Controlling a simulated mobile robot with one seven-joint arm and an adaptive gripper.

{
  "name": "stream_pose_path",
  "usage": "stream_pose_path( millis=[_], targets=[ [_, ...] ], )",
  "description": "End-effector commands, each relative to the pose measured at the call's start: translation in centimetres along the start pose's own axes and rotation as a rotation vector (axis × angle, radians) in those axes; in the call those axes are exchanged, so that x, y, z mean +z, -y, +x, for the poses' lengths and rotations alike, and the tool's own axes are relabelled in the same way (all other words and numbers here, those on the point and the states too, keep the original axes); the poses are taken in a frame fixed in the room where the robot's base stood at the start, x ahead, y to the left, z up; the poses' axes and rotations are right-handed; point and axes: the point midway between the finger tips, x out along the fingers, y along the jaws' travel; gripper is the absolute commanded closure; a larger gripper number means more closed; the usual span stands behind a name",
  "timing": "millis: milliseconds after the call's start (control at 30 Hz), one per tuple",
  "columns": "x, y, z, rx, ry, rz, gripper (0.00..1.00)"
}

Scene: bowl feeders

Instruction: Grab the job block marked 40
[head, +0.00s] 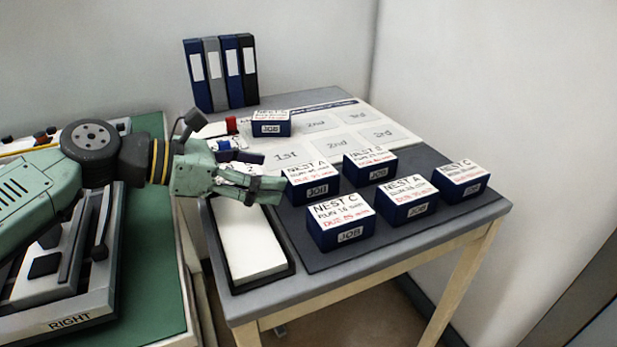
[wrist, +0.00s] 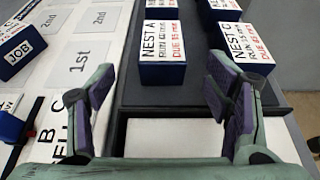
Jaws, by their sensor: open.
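Several dark blue job blocks with white lettered tops sit on the table. A NEST A block (head: 313,183) is just right of my gripper (head: 273,189). In the wrist view this NEST A block (wrist: 163,72) is ahead of my open gripper (wrist: 165,88), roughly between the fingers but beyond the tips. Its run number is small and blurred; it may read 40, but I cannot be sure. A NEST C block (head: 341,221) is nearer the front, and it shows right of the NEST A block in the wrist view (wrist: 247,66). My gripper is empty.
More blocks stand close by: another NEST A (head: 408,203), a far-right block (head: 461,181), a middle one (head: 370,167) and one by the binders (head: 271,124). A white pad in a black tray (head: 251,250) is at the front left. The 1st-2nd-3rd sheet (head: 345,118) lies behind.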

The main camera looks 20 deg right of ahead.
Motion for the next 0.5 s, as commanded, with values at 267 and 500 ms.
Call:
stream_pose_path(
  millis=[267,500],
  targets=[
    [0.1,0.2,2.5,-0.003,-0.002,-0.001,0.28],
    [0.1,0.4,6.0,-0.002,0.000,-0.001,0.28]
  ],
)
